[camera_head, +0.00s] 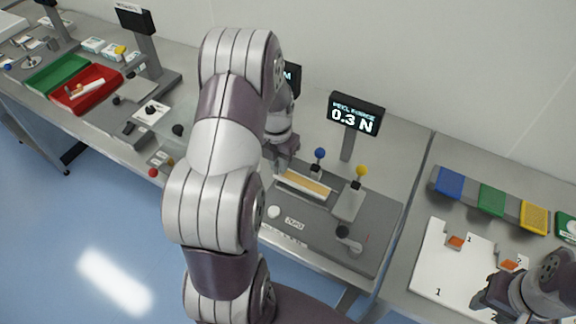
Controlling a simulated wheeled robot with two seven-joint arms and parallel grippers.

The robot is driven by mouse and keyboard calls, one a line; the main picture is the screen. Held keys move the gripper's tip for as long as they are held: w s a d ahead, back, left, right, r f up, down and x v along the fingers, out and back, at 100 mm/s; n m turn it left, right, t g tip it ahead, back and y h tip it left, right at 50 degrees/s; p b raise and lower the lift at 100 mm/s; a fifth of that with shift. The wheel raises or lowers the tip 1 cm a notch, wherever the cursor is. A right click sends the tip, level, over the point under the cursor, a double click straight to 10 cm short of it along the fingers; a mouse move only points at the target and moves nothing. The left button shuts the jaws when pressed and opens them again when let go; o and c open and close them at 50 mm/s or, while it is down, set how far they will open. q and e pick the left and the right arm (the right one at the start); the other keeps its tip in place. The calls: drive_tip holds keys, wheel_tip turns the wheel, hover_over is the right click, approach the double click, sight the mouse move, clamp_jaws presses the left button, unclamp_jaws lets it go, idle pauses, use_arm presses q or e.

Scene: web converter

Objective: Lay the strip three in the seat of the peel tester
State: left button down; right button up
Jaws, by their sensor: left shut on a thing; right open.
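The peel tester (330,245) is a grey bench unit, right of the middle, with a display (356,116) reading "PEEL FORCE 0.3 N". A tan strip (308,183) shows at its seat, lying along the slot. My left gripper (287,163) comes down at the strip's left end and is shut; its fingertips are partly hidden by my own arm. I cannot tell whether the strip touches the seat bottom or is just above it. My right gripper (487,298) is open at the lower right, at the edge of a white numbered board (440,265).
A blue-knobbed lever (320,153) and a yellow-knobbed lever (361,171) rise from the tester close to the strip. Orange pieces (456,242) sit on the board. Green and red trays (86,88) are far left.

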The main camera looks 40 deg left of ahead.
use_arm(q)
drive_tip(key=shift+w+d+f, duration=0.1)
drive_tip(key=shift+w+f, duration=0.3)
drive_tip(key=shift+w, duration=0.25)
drive_tip(key=shift+w+f, duration=0.35)
drive_tip(key=shift+w, duration=0.25)
drive_tip(key=f, duration=0.1)
drive_tip(key=p, duration=0.1)
drive_tip(key=f, duration=0.1)
drive_tip(key=shift+s+f, duration=0.25)
drive_tip(key=shift+f, duration=0.5)
drive_tip(key=shift+w+f, duration=0.1)
drive_tip(key=c, duration=1.1)
unclamp_jaws()
